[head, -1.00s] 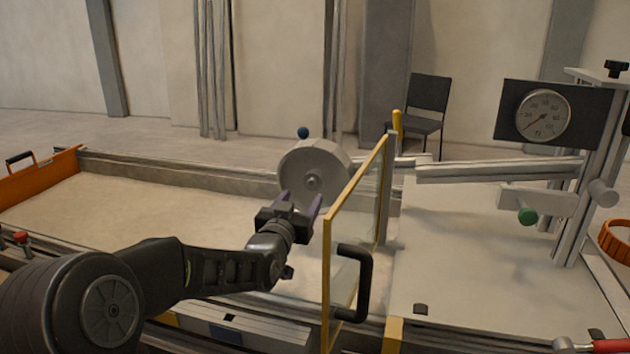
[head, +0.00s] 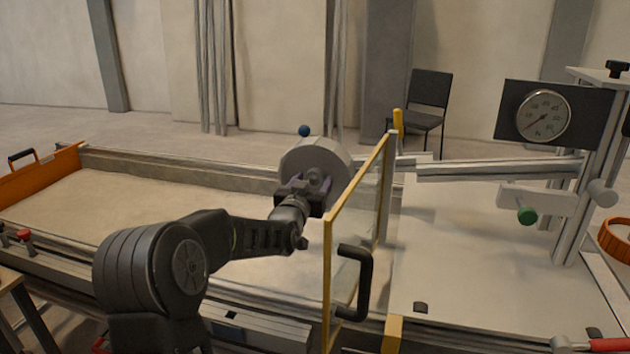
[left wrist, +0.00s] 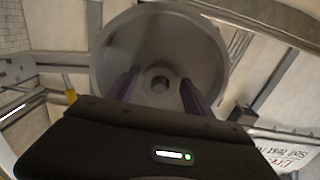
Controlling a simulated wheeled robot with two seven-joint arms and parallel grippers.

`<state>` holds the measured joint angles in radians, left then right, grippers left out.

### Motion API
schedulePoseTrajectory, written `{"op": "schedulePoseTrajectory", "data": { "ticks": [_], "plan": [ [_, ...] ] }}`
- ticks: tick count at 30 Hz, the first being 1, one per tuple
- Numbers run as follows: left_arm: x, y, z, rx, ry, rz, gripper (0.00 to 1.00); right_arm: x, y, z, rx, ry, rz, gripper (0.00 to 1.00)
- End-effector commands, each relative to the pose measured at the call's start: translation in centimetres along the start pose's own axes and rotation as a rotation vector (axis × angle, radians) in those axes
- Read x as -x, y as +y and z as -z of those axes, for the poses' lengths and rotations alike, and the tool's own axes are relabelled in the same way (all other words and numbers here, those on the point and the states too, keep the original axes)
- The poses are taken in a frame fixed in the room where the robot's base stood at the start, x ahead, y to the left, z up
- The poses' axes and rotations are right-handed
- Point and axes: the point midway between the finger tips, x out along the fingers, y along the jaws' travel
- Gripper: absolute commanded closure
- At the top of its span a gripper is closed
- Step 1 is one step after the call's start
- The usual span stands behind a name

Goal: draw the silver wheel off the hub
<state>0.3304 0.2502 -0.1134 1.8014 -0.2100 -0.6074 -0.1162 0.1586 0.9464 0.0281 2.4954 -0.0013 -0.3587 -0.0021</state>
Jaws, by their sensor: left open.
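The silver wheel (head: 316,158) is a thick grey disc above the sandbed, at the middle of the head view, with its face toward my left gripper. In the left wrist view the wheel (left wrist: 160,40) fills the upper middle, with a round hub boss (left wrist: 160,84) at its centre. My left gripper (head: 308,184) is at the wheel's face. Its two purple fingers (left wrist: 160,88) stand open, one on each side of the boss. I cannot tell whether the fingertips touch the wheel. My right gripper is not in view.
A yellow-framed clear panel (head: 357,230) with a black handle stands close right of my left gripper. The sandbed (head: 160,210) lies open to the left.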

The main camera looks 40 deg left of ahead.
Motion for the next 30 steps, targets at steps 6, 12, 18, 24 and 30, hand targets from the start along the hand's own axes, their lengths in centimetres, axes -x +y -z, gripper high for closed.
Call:
{"op": "schedulePoseTrajectory", "data": {
  "ticks": [6,12,18,24,30],
  "plan": [
    [0.03,0.02,0.02,0.0,0.0,0.0,0.43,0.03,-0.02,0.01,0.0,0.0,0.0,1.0],
    [0.04,0.01,0.02,0.0,0.0,0.0,0.51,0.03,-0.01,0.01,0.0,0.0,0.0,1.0],
    [0.04,0.01,0.02,0.0,0.0,0.0,0.59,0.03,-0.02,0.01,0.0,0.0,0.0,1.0],
    [0.04,0.01,0.02,0.0,0.0,0.0,0.67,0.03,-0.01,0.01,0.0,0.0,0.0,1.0],
    [0.04,0.01,0.01,0.0,0.0,0.0,0.76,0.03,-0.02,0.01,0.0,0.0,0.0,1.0]
  ]
}}
